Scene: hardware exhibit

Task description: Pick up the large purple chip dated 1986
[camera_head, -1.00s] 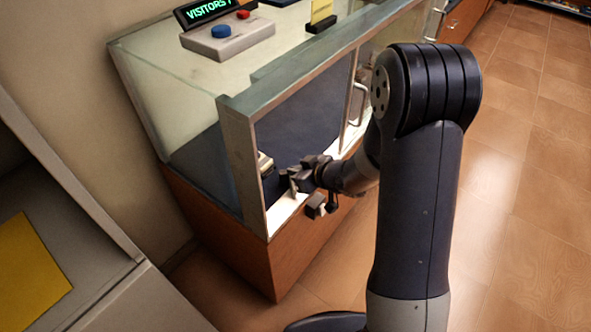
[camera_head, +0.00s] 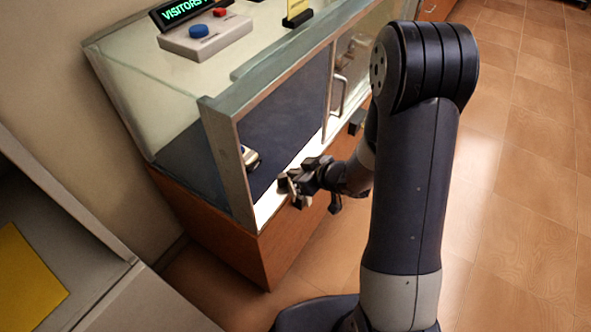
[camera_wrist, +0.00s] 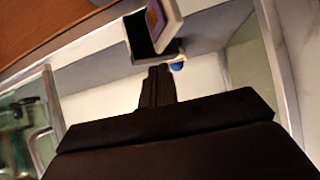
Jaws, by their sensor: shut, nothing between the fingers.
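A pale and dark block-like object (camera_head: 251,157) sits inside the glass case near its front left post, which partly hides it. In the wrist view a pale-edged object with a purple, orange-bordered face (camera_wrist: 155,19) shows at the top, probably the same one. I cannot read a date on it, nor tell whether the purple face is the chip itself. My gripper (camera_head: 284,183) is at the case's open front, to the right of the object and apart from it. In the wrist view its fingers (camera_wrist: 158,72) are together and empty.
The glass case (camera_head: 222,165) has a front post and a door handle (camera_head: 338,95) beside my arm. A box with blue and red buttons (camera_head: 205,36) stands on top. A grey cabinet with a yellow panel (camera_head: 28,275) is at left. Floor is clear at right.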

